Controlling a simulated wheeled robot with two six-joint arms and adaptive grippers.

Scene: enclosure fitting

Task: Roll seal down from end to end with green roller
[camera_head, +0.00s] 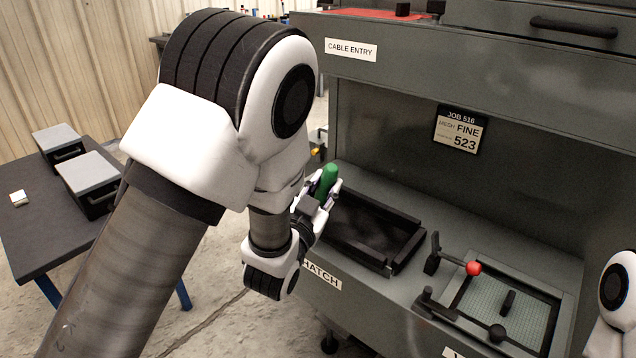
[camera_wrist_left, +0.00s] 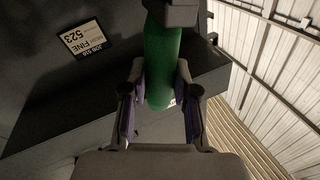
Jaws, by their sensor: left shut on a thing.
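My left gripper (camera_head: 318,196) is shut on the green roller (camera_head: 328,180), near the left end of the grey enclosure's ledge. In the left wrist view the roller's green body (camera_wrist_left: 162,65) lies between the two fingers of the left gripper (camera_wrist_left: 160,105), with a dark part at its top. A black tray or open hatch frame (camera_head: 375,228) is on the ledge just right of the gripper. I cannot make out the seal. Part of my right arm shows at the right edge; its gripper is out of view.
A mesh panel (camera_head: 508,308) in a frame sits on the ledge to the right, with a red-knobbed lever (camera_head: 473,268) beside it. A job card (camera_head: 459,130) hangs on the back wall. A dark table (camera_head: 50,232) with two grey boxes stands at left.

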